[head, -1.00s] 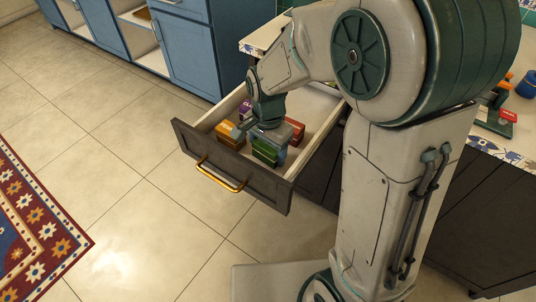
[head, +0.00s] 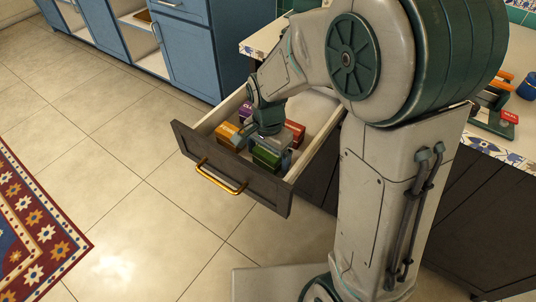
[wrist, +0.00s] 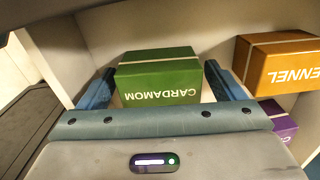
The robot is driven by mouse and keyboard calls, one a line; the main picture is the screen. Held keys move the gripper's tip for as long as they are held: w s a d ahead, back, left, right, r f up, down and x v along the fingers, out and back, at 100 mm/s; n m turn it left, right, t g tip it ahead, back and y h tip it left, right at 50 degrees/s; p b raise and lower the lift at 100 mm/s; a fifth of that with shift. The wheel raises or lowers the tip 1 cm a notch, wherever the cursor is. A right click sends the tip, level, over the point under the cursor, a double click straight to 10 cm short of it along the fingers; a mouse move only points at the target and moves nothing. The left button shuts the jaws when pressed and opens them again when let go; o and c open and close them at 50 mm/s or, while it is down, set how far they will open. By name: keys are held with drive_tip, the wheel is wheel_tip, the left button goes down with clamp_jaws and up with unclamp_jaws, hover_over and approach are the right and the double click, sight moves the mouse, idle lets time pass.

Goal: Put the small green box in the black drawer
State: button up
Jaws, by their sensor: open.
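The small green box (wrist: 158,78), labelled CARDAMOM, lies inside the open black drawer (head: 222,170). In the wrist view it sits between the two blue fingers of my gripper (wrist: 162,88), with a gap showing on each side. In the head view the green box (head: 266,155) is near the drawer's front right corner, partly hidden by my gripper (head: 272,140). My gripper is open and reaches down into the drawer around the box.
An orange box (wrist: 280,64) labelled FENNEL and a purple box (wrist: 282,122) share the drawer. A red-brown box (head: 296,132) is at its right side. Blue cabinets (head: 182,50) stand behind, and the tiled floor in front is clear.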

wheel_tip(320, 180, up, 12)
drive_tip(key=p, duration=0.3)
drive_tip(key=s+d+n+t, duration=0.1)
drive_tip(key=s+d+n, duration=0.7)
drive_tip(key=s+d, duration=0.4)
drive_tip(key=shift+d+n+t, duration=0.15)
drive_tip(key=shift+n+t, duration=0.15)
idle(0.6)
